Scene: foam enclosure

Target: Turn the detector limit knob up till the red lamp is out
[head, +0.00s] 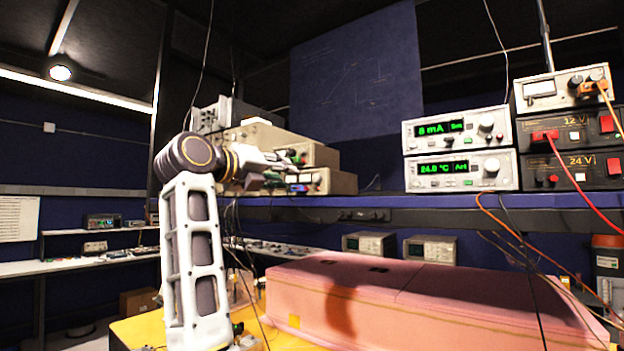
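Small dark knobs and coloured spots show beside the fingers. The detector limit knob and the red lamp cannot be told apart there; the gripper may hide them.
Two white display units (458,130) with green readouts and round knobs stand right on the shelf (430,201). Power supplies (574,133) with red and orange cables stand beside them. A pink foam block (420,295) lies below. Loose cables hang at the right.

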